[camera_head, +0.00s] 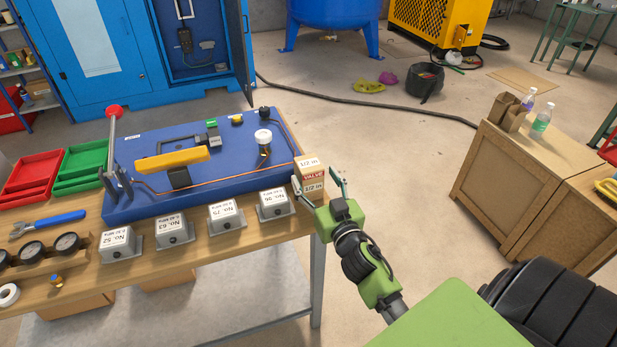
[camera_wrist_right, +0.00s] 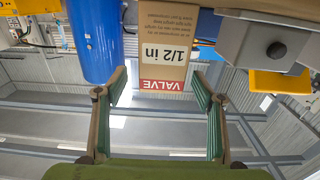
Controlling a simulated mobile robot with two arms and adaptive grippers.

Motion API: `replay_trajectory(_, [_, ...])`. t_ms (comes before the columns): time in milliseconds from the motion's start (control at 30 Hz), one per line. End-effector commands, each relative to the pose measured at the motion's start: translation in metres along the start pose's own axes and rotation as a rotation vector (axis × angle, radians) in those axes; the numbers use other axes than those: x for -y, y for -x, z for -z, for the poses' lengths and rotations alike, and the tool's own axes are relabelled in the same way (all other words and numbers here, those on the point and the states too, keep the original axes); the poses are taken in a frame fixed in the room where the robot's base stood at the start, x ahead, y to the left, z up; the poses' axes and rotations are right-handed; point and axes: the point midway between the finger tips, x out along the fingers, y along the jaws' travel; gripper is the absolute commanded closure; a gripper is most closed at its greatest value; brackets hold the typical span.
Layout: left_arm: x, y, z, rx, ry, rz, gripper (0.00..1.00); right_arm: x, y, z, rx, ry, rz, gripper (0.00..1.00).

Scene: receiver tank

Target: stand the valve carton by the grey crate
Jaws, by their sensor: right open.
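The valve carton (camera_head: 313,174) is a small tan box with a red VALVE band and "1/2 in" print. It stands at the right end of the wooden workbench, beside the blue board. In the right wrist view the carton (camera_wrist_right: 165,45) appears upside down. My right gripper (camera_head: 316,181) is open, its two fingers on either side of the carton; the wrist view shows a gap at the left finger (camera_wrist_right: 160,78), and contact at the right is hard to tell. I cannot make out a grey crate. My left gripper is not in view.
Several grey numbered boxes (camera_head: 274,204) line the bench front; one (camera_wrist_right: 262,42) is close to the carton. The blue board (camera_head: 215,180) carries a yellow-handled fixture. Red (camera_head: 33,174) and green (camera_head: 80,164) trays lie left. A wooden cabinet (camera_head: 512,180) stands right, across open floor.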

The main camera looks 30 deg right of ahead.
Motion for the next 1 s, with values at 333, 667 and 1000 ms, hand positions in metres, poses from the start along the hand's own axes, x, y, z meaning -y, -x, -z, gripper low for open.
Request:
replay_trajectory(333, [0.004, 0.009, -0.014, 0.021, -0.003, 0.004, 1.00, 0.003, -0.045, 0.000, -0.001, 0.001, 0.001, 0.38])
replay_trajectory(667, [0.005, 0.008, -0.001, 0.002, -0.003, 0.006, 1.00, 0.003, -0.046, -0.001, -0.001, 0.000, 0.001, 0.58])
replay_trajectory(1000, [0.005, 0.008, -0.001, 0.003, -0.002, 0.006, 1.00, 0.003, -0.046, 0.001, -0.004, 0.000, 0.002, 0.97])
